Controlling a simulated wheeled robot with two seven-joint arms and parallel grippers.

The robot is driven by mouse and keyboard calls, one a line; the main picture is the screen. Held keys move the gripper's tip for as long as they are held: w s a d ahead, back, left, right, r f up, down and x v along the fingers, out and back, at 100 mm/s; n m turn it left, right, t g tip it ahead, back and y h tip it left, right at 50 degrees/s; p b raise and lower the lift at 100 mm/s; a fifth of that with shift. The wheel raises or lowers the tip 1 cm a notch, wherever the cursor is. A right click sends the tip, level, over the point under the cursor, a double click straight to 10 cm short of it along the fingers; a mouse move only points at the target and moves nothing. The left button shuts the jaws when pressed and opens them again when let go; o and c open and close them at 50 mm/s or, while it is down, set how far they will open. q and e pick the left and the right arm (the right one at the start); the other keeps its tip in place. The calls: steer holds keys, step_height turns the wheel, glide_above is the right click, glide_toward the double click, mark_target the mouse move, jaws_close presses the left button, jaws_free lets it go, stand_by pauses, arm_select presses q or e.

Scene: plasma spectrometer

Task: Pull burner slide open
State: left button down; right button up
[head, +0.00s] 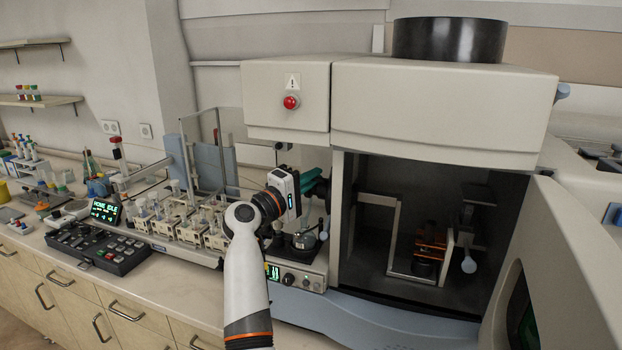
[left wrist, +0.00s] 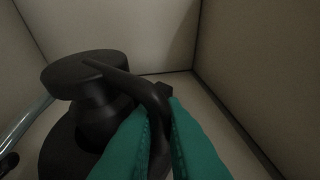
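My left gripper (head: 314,180), with teal fingers, points right beside the left edge of the open burner chamber (head: 348,225). In the left wrist view its fingers (left wrist: 160,130) are close together on both sides of a dark curved handle (left wrist: 150,92), and appear shut on it. The handle runs to a dark round-topped fitting (left wrist: 85,75) in a pale-walled recess. In the head view my gripper and wrist mostly hide this fitting. I cannot tell from these views how far the burner slide is out. My right gripper is not in view.
Below my gripper stands a small unit with a display and knobs (head: 300,280). To the left are a rack of pale sample holders (head: 195,235) and a black control panel (head: 98,250). The chamber door (head: 560,270) stands open at the right.

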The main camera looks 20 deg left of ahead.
arm_select(q)
steer(key=a+b, duration=0.3)
steer(key=a, duration=0.6)
steer(key=shift+w+a, duration=0.2)
steer(key=shift+a, duration=0.2)
steer(key=c, duration=1.8)
jaws_free()
